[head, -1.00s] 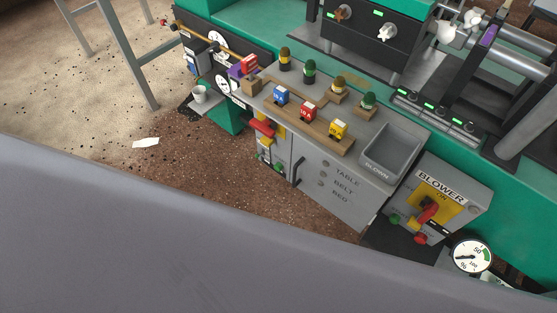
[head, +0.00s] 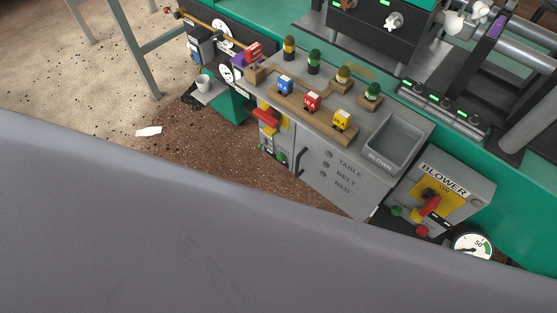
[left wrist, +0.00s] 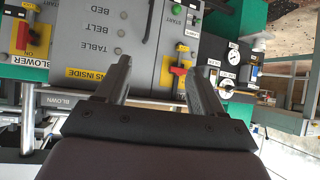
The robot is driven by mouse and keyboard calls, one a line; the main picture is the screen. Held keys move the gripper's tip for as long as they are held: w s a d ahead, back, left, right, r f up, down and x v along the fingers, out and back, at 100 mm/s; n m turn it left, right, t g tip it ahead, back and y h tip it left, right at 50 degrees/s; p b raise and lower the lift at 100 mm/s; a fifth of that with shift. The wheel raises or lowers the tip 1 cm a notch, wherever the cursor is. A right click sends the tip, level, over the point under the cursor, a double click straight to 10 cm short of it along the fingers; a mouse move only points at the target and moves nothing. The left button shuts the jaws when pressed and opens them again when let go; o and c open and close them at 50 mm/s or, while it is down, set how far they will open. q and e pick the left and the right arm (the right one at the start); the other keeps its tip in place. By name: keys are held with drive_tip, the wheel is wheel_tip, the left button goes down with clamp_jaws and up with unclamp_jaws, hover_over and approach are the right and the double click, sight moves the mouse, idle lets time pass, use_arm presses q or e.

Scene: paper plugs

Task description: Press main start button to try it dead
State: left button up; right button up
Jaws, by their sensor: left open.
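The grey cabinet (head: 335,170) marked TABLE, BELT, BED has a red-handled switch on a yellow plate (head: 267,118) at its left end. A small green button (head: 280,154) sits below that switch. In the left wrist view a green button (left wrist: 177,9) lies beside the word START at the top. The red switch handle (left wrist: 178,72) on its yellow plate lies below it in that picture, between my fingers' lines. My left gripper (left wrist: 162,75) is open and empty, its fingertips apart either side of this switch area. Contact with the panel cannot be judged. My right gripper is not in view.
The blower box (head: 440,195) with a red switch stands to the right. Several coloured plugs stand on the cabinet top beside a grey tray (head: 395,145). A large grey shape covers the lower head view.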

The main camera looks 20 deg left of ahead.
use_arm(q)
clamp_jaws()
idle(1.6)
